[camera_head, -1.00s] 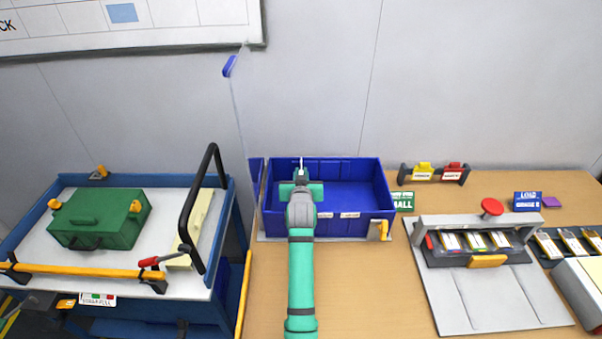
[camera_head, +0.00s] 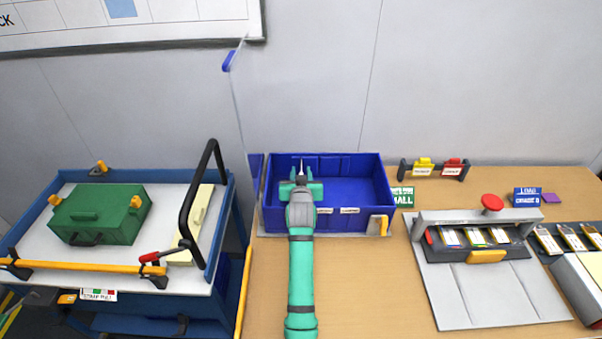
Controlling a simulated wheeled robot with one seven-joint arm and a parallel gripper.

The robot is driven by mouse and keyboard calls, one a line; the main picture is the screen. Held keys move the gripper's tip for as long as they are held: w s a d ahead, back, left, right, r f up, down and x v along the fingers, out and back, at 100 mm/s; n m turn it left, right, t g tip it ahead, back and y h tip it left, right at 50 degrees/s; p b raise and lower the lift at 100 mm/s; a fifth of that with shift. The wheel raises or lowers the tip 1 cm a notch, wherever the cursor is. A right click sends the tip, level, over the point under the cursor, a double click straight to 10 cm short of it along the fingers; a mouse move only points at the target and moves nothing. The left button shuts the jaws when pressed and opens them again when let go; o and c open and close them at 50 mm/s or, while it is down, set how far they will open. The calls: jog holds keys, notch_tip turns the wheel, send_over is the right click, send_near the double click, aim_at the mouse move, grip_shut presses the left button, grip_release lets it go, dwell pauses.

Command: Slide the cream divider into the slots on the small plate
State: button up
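A cream panel with a small raised grip (camera_head: 205,208), which looks like the divider, lies on the cart top at the left, behind a black bar handle. My gripper (camera_head: 301,172) is over the left part of the blue bin (camera_head: 355,222), well apart from the panel. The fingers are small and seen from behind, with a thin dark tip showing between them; I cannot tell whether they are open or hold anything. A thin grey plate edge (camera_head: 388,236) shows beneath the bin. A green sign reading "...ALL" (camera_head: 402,197) stands at the bin's right. I cannot make out slots.
A green case (camera_head: 100,215) sits on the cart (camera_head: 160,284) behind a yellow bar. A clear upright panel (camera_head: 240,110) stands between cart and bench. At the right is a grey fixture (camera_head: 490,295) with a red knob (camera_head: 492,202).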

jog(key=shift+s+f, duration=0.1)
jog(key=shift+f, duration=0.1)
jog(key=shift+s, duration=0.25)
jog(key=v, duration=1)
jog(key=shift+r, duration=0.35)
jog(key=shift+s, duration=0.1)
